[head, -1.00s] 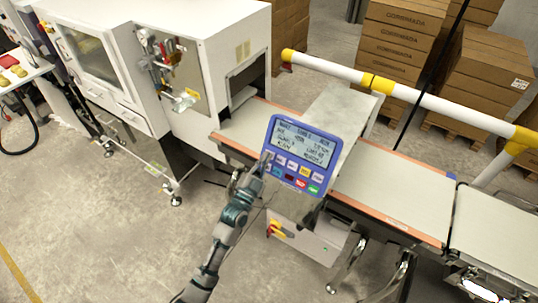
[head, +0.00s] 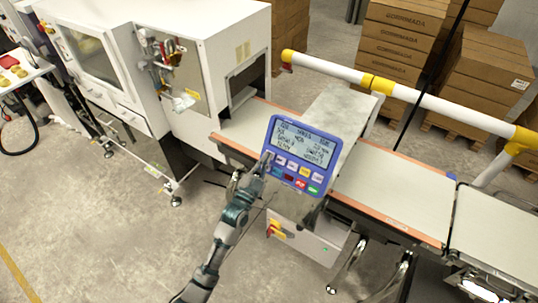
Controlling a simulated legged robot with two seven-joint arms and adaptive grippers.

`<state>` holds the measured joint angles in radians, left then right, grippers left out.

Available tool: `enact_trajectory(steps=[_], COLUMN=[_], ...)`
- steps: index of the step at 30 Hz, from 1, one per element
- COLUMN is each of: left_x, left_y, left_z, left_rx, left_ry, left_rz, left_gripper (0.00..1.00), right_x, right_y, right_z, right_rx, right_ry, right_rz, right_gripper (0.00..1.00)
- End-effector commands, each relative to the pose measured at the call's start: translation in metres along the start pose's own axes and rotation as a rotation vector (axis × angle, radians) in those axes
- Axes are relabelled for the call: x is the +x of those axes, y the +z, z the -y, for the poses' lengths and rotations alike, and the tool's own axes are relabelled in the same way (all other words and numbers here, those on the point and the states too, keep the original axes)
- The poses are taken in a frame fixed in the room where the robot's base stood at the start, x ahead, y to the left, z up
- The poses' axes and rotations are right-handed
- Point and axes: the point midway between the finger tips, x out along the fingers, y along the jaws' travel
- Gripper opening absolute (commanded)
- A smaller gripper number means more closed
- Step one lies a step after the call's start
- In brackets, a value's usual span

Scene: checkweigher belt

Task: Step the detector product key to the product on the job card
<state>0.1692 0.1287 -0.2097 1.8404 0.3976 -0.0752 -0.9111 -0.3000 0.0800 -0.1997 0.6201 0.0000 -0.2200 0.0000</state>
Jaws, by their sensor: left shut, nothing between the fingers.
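The blue-framed detector panel (head: 300,155) stands over the belt in the middle of the head view. Its grey display (head: 302,143) shows several lines of dark text, too small to read surely. Below the display are rows of keys (head: 297,177), some pale and some coloured, including red and green ones. My left gripper (head: 265,162) is shut and empty, its tips at the left edge of the key area, by the upper left key. I cannot tell whether the tips touch a key. The fingers hide part of the panel's left side. No job card is clearly visible. My right gripper is out of view.
The conveyor belt (head: 390,192) runs behind and beside the panel, with a grey metal housing (head: 335,110) over it. A white and yellow rail (head: 420,98) runs behind. A white machine cabinet (head: 205,75) stands at left, and stacked cartons (head: 400,40) behind. The floor at lower left is clear.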

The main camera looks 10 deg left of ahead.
Motion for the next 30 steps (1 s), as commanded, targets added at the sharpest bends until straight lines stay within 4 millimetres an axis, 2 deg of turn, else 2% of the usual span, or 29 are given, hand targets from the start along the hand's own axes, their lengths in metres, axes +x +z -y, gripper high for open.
enact_trajectory(steps=[7, 18, 30], left_x=[-0.009, -0.011, -0.036], left_y=[-0.006, -0.007, -0.028], left_z=[0.008, 0.009, 0.030], left_rx=[0.002, 0.001, 0.001], left_ry=[0.001, 0.000, 0.001], left_rz=[0.001, 0.001, 0.001], left_gripper=[0.00, 0.00, 0.00], right_x=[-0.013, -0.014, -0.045], right_y=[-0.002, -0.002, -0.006], right_z=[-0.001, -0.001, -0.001], right_rx=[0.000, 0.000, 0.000], right_ry=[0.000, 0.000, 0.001], right_rz=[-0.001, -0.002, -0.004], right_gripper=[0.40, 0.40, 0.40])
